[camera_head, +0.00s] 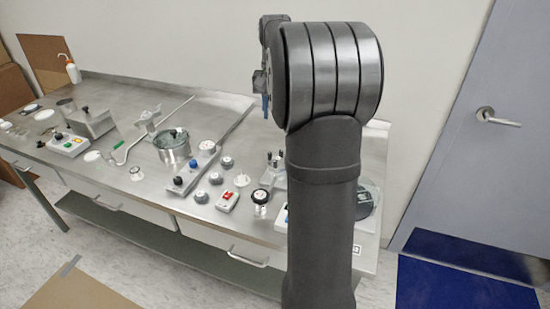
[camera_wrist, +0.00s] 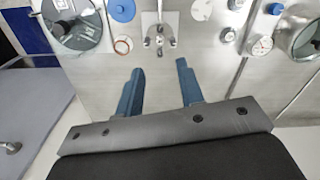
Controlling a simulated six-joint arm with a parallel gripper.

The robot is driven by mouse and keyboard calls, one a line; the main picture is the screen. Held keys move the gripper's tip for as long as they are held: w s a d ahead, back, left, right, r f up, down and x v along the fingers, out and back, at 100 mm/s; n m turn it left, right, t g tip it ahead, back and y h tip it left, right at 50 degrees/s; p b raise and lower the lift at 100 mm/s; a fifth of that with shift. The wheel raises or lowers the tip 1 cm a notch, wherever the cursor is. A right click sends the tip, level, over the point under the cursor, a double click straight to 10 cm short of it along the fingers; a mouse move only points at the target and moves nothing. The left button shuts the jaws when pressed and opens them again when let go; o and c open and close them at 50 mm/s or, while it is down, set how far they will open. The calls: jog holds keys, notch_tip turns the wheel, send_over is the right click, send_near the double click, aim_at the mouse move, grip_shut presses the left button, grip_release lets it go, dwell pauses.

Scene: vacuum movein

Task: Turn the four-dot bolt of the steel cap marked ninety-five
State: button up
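I cannot make out a cap marked ninety-five or any bolt dots in either view. In the head view, several small grey round caps stand on the steel bench, among them one at the back (camera_head: 227,162), one in the middle (camera_head: 215,178) and one at the front (camera_head: 201,196). Their markings are too small to read. My gripper (camera_wrist: 160,70) shows in the wrist view with its two blue fingers apart and nothing between them. It hangs above bare bench, short of a steel bracket (camera_wrist: 160,36). In the head view my arm hides most of the gripper.
The wrist view shows a round lidded vessel (camera_wrist: 76,24), a blue cap (camera_wrist: 122,10), a copper-coloured ring (camera_wrist: 122,45) and a dial gauge (camera_wrist: 262,45).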

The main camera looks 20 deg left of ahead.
notch_tip(320, 180, down, 17)
dwell(0.4)
grip_shut()
